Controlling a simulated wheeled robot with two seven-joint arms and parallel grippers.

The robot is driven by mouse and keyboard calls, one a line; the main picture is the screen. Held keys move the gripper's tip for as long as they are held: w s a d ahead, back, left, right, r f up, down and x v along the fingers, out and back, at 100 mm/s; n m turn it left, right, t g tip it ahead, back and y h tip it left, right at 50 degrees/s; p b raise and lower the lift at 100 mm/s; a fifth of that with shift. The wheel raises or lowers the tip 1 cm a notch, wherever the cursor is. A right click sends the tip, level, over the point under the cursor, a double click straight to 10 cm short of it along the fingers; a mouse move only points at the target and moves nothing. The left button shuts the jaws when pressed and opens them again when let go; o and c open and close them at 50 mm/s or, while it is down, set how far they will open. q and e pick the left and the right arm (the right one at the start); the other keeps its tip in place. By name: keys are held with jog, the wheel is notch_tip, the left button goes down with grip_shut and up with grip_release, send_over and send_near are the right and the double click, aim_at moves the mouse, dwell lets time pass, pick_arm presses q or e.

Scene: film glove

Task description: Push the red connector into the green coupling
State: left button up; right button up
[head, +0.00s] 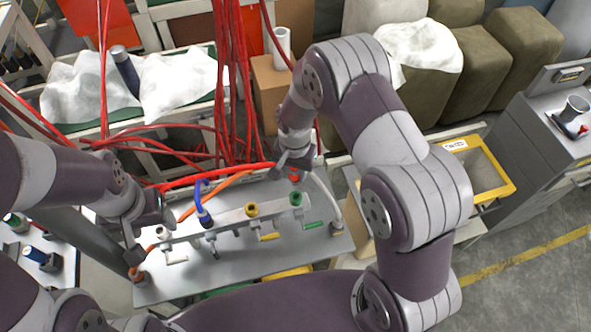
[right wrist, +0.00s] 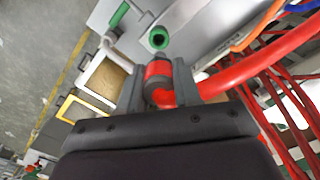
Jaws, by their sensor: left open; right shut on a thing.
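My right gripper (head: 293,168) is shut on the red connector (right wrist: 158,72), which ends a thick red hose. In the right wrist view the connector sits between both fingers, with a small gap to the green mouth. In the head view the connector (head: 294,178) is partly hidden by the fingers. My left gripper (head: 151,236) is open and empty near the rail's left end.
A blue connector (head: 204,216) with blue hose is on the rail. Beside it are a yellow coupling (head: 251,210) and a white coupling (head: 162,232). Levers stick out below. An orange hose ends at a connector (head: 138,275). Red hoses hang behind the bench (head: 315,250).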

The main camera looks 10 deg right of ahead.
aim_at(296, 184)
jog(key=shift+d+f, duration=0.1)
jog(key=shift+d, duration=0.05)
jog(key=shift+f, duration=0.25)
notch_tip(296, 184, down, 4)
jog(key=b, duration=0.4)
jog(key=shift+f, duration=0.6)
jog(key=shift+r, duration=0.1)
dwell(0.5)
jog(key=shift+f+b, duration=1.25)
jog(key=shift+f, duration=0.45)
jog(key=o, duration=1.1)
